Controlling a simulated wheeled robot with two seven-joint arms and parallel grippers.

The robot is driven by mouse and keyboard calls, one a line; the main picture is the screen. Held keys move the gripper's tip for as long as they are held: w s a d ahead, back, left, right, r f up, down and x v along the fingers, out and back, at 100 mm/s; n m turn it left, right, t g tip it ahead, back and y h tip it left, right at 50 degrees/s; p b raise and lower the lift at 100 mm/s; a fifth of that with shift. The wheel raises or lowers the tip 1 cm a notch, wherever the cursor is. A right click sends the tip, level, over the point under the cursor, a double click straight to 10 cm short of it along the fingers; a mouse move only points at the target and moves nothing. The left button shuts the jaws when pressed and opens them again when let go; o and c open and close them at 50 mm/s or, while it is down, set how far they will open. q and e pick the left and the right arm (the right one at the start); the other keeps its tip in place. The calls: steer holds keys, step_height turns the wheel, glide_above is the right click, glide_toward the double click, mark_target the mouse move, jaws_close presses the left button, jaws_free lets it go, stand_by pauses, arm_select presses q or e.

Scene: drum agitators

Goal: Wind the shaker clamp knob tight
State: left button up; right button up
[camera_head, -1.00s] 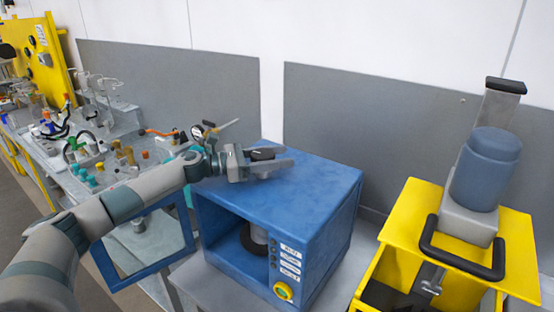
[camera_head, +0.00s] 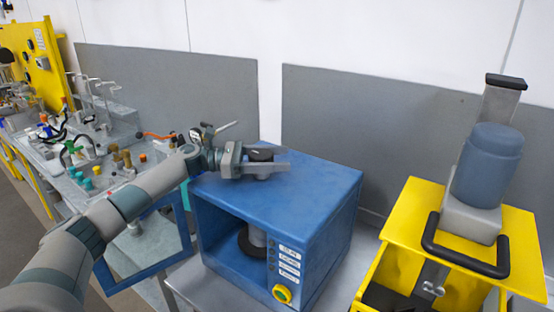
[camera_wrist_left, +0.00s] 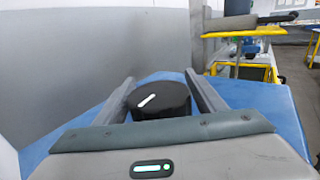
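The black clamp knob (camera_head: 261,154) with a white mark sits on top of the blue shaker box (camera_head: 315,183). My left gripper (camera_head: 275,160) reaches it from the left, with one finger on each side. In the left wrist view the knob (camera_wrist_left: 160,101) lies between the two fingers of the left gripper (camera_wrist_left: 161,90), which appear to close on its sides; any thin gap is hard to judge. Its white mark is tilted. A grey and black clamp part (camera_head: 254,238) shows inside the box's open front. My right gripper is not in view.
A yellow knob (camera_head: 282,293) is on the box's front panel. The blue-framed door (camera_head: 147,274) hangs open at the left. A yellow stand (camera_head: 415,212) with a blue-grey cylinder (camera_head: 488,165) is at the right. A cluttered bench is at the far left; grey panels stand behind.

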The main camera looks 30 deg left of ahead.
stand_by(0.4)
arm_select(q)
steer(key=shift+r+b, duration=0.55)
step_height(320, 180, up, 2)
steer(key=shift+r+b, duration=0.15)
steer(key=shift+b, duration=0.6)
steer(key=d+r+b, duration=0.3)
steer(key=d+r, duration=0.4)
steer(key=d, duration=0.4)
steer(key=shift+s+d+r, duration=0.2)
steer(key=shift+s+r, duration=0.05)
steer(key=shift+r, duration=0.05)
steer(key=shift+d, duration=0.25)
steer(key=shift+c, duration=0.2)
